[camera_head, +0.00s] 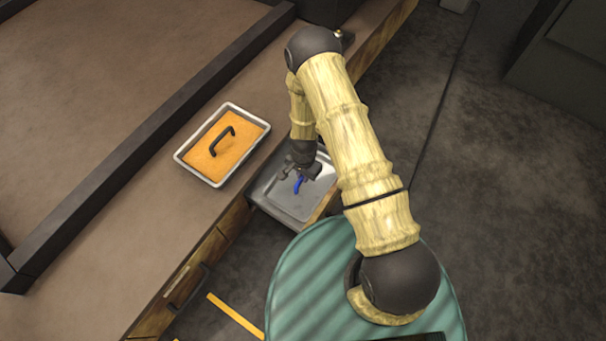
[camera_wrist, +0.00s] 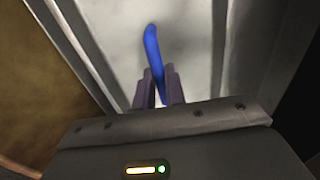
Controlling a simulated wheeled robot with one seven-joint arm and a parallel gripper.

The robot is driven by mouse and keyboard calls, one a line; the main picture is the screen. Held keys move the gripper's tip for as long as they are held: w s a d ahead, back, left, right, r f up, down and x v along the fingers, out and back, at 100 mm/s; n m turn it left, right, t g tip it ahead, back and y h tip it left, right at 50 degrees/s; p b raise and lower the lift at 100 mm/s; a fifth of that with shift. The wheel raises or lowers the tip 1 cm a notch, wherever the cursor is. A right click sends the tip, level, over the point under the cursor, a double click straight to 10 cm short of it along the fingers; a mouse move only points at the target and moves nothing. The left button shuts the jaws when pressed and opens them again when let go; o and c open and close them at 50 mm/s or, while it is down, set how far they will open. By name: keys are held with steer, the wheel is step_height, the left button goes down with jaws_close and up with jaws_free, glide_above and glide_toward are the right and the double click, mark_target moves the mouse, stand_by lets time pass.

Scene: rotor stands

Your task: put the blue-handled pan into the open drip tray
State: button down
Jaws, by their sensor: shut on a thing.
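The blue handle of the pan (camera_head: 299,185) shows just below my gripper (camera_head: 302,170) in the head view. In the wrist view the blue handle (camera_wrist: 152,45) runs up from between the two fingers of my gripper (camera_wrist: 159,86), which is shut on it. I cannot make out the pan's body in either view. The open drip tray (camera_head: 293,207) is a grey metal tray pulled out from the counter front. My gripper is over it, and its pale floor and ridged wall (camera_wrist: 80,50) fill much of the wrist view. Whether the pan touches the tray floor I cannot tell.
A metal-rimmed tray with an orange top and black handle (camera_head: 222,142) sits on the brown counter (camera_head: 165,205), left of the drip tray. A drawer front with a dark handle (camera_head: 187,287) is lower left. A yellow strip (camera_head: 235,316) lies on the floor.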

steer(key=c, duration=1.4)
jaws_free()
steer(key=shift+o, duration=0.2)
step_height(320, 180, up, 17)
steer(key=p, duration=0.8)
steer(key=shift+r, duration=0.2)
steer(key=shift+s, duration=0.1)
steer(key=s+d+r+n+t+p, duration=0.1)
steer(key=d+r+n+p, duration=0.3)
steer(key=r, duration=1.4)
steer(key=s+d+r+n+t, duration=0.1)
steer(key=s+d+r+n, duration=0.1)
steer(key=s+d+r, duration=0.4)
steer(key=s+d+r+n, duration=0.15)
steer(key=s+r, duration=0.25)
steer(key=r, duration=0.4)
step_height(320, 180, up, 38)
steer(key=p, duration=3.7)
steer(key=shift+w+a+f, duration=0.15)
steer(key=shift+w+f, duration=0.1)
steer(key=shift+w, duration=0.05)
